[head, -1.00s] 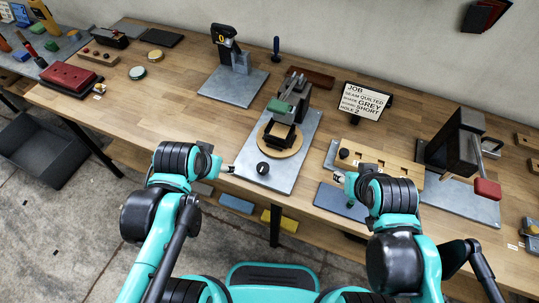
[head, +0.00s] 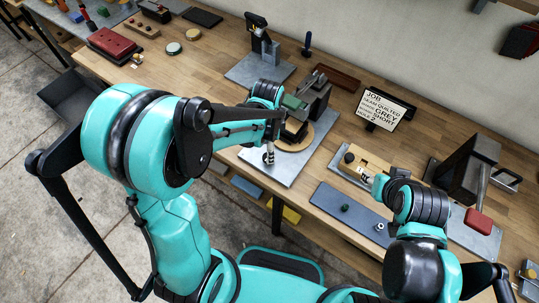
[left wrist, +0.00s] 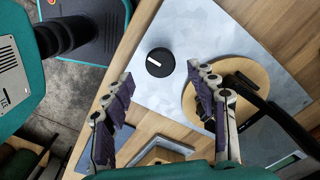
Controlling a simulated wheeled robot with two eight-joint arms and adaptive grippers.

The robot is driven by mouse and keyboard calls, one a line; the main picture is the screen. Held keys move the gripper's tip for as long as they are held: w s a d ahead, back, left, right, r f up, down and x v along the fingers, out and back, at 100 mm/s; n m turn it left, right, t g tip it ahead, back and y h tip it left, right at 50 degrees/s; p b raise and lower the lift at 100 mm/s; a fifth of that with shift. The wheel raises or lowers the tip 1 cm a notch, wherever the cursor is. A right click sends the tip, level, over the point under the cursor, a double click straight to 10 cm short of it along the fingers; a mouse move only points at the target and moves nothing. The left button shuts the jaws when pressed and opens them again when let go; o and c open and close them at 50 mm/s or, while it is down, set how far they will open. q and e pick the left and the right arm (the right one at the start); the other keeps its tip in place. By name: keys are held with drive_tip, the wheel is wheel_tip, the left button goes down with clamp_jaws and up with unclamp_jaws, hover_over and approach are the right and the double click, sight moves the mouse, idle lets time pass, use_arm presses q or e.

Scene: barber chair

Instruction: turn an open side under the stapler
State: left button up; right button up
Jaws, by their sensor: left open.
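The stapler (head: 312,98), dark with a green part, stands on a grey metal plate (head: 282,172) at mid-bench. Under its head is a round wooden turntable (head: 300,146), with a dark piece on top partly hidden by my left arm. The left wrist view shows the turntable's edge (left wrist: 189,101) and, apart from it on the plate, a black round knob (left wrist: 160,62) with a white mark. My left gripper (head: 268,157) points down over the plate's front. Its spread, empty fingers (left wrist: 160,74) frame the knob in the wrist view; contact is unclear. My right gripper (head: 366,178) is by the wooden block; its jaws are too small to judge.
A wooden block (head: 372,160) and a dark blue mat (head: 340,205) lie right of the plate. A job card (head: 385,108) stands behind. A press with a red handle (head: 478,222) is further right. A red cushion-like block (head: 113,44) lies far left.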

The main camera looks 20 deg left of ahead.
use_arm(q)
wheel_tip(320, 180, down, 4)
drive_tip(key=shift+f+b, duration=0.2)
drive_tip(key=shift+b, duration=0.35)
drive_tip(key=c, duration=1.2)
drive_tip(key=shift+o, duration=0.2)
